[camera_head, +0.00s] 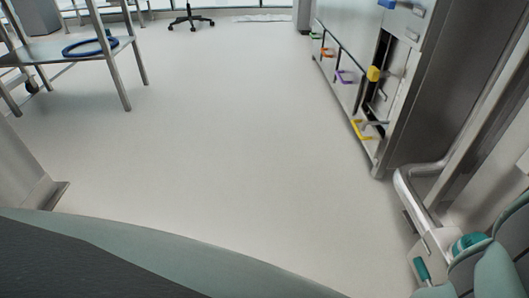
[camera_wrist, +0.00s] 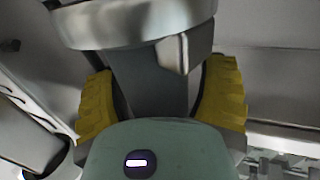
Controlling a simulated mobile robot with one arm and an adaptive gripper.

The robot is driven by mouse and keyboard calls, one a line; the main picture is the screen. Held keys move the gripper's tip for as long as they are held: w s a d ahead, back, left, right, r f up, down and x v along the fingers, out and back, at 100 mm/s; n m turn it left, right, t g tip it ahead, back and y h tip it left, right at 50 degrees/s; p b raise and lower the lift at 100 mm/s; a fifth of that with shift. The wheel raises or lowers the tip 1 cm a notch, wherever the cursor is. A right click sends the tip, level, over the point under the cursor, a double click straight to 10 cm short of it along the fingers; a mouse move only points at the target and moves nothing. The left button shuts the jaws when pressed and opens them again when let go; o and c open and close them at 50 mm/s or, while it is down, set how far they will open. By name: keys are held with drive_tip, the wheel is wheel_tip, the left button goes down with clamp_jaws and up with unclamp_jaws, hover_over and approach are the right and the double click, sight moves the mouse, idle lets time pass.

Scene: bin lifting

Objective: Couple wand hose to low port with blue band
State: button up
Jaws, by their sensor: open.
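A blue coiled hose (camera_head: 88,47) lies on the shelf of a steel trolley at the upper left of the head view. I cannot tell whether it is the wand hose. A small blue piece (camera_head: 387,4) sits high on the steel cabinet at the top edge; I cannot tell whether it is a port band. No low port with a blue band can be made out. My gripper (camera_wrist: 160,78) shows in the wrist view, its yellow ridged fingers spread apart. A dark grey block lies between them in the picture; I see no hold on it. The fingers are not in the head view.
The steel cabinet (camera_head: 420,105) stands at the right, with green, orange, purple and yellow handle-like pieces along its side and a yellow knob (camera_head: 374,74). The steel trolley (camera_head: 60,52) stands at the left. A chair base (camera_head: 190,20) is far back. The floor between is clear.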

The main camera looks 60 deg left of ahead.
drive_tip(key=shift+s+a, duration=0.1)
drive_tip(key=v, duration=1.1)
drive_tip(key=shift+s+a, duration=0.25)
drive_tip(key=shift+a, duration=0.1)
